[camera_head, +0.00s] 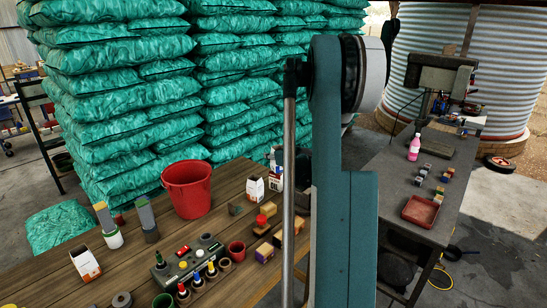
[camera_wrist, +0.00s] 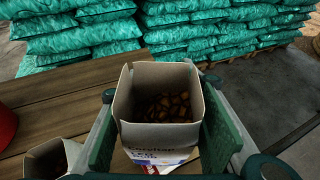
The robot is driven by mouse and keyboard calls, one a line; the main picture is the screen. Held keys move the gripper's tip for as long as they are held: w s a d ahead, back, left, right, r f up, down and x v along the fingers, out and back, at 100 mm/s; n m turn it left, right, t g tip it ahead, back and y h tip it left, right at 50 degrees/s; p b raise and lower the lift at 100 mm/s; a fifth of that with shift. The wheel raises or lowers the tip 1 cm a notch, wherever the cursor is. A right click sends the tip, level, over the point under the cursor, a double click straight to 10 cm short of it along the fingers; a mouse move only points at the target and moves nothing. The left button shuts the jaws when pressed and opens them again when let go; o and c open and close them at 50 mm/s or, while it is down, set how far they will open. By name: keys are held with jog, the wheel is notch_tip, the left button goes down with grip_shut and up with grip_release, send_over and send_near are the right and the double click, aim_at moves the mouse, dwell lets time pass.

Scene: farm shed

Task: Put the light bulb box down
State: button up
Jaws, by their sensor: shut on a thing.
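The light bulb box (camera_wrist: 160,134) is an open-topped grey-white carton with printed lettering on its near wall, in the middle of the wrist view. Small brown pieces lie inside it. My gripper (camera_wrist: 157,100) is shut on the box, with one green finger against each side. The box looks upright. Its bottom is hidden, so I cannot tell whether it touches the wooden table (camera_wrist: 60,103). In the head view my arm hides the gripper and most of what is around it.
Another open carton (camera_wrist: 45,158) stands close at left in the wrist view. A red bucket (camera_head: 187,189) and a grey-green control box (camera_head: 188,262) stand on the table. Stacked green sacks (camera_head: 120,90) rise behind it. A dark bench (camera_head: 425,180) is at right.

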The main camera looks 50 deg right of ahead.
jog(key=shift+f, duration=0.35)
jog(key=o, duration=0.9)
jog(key=shift+c, duration=0.2)
jog(key=shift+r, duration=0.25)
jog(key=p+v, duration=0.1)
jog(key=v, duration=1.1)
jog(key=shift+f, duration=0.15)
jog(key=shift+a, duration=0.1)
